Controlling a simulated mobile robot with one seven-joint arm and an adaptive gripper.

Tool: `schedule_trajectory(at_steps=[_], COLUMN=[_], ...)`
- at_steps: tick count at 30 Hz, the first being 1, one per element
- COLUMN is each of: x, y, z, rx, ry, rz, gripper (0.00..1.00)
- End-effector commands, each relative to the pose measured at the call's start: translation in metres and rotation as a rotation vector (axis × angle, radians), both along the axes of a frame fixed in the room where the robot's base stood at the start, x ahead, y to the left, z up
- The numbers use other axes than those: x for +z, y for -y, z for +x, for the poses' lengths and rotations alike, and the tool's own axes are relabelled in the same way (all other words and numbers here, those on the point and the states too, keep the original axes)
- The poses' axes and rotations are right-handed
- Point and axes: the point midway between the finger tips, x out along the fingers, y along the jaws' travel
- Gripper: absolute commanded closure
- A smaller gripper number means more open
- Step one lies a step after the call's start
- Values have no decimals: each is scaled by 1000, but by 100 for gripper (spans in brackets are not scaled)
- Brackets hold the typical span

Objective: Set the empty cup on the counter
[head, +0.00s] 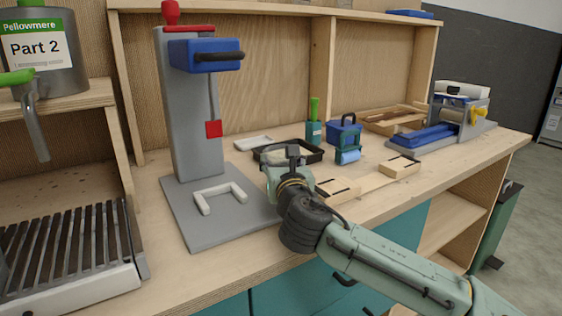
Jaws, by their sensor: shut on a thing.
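My gripper (292,158) is over the wooden counter (440,168), at the near side of a black tray (312,154). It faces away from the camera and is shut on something. My wrist and hand hide most of what it holds, so I cannot tell what it is. I cannot make out a clear cup in this view. The counter runs from the left foreground to the back right.
A grey press stand (182,110) with a blue head stands left of my gripper. Wooden blocks on a board (375,180), a green bottle (314,130), a blue box (343,130) and a blue-grey machine (440,130) lie right. A slatted drip tray (70,255) is front left.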

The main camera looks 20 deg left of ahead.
Motion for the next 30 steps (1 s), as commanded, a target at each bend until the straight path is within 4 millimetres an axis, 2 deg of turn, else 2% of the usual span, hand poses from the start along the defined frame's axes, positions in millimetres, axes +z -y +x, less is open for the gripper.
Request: schedule_trajectory(at_steps=[3,4,12,23,26,30], x=[-4,-3,-3,2,0,-1], y=[0,0,0,0,5,19], z=[0,0,0,0,-9,-32], rx=[0,0,0,0,1,0], ry=[0,0,0,0,3,4], rz=[0,0,0,-1,-1,-1], gripper=[63,46,28,27,27,27])
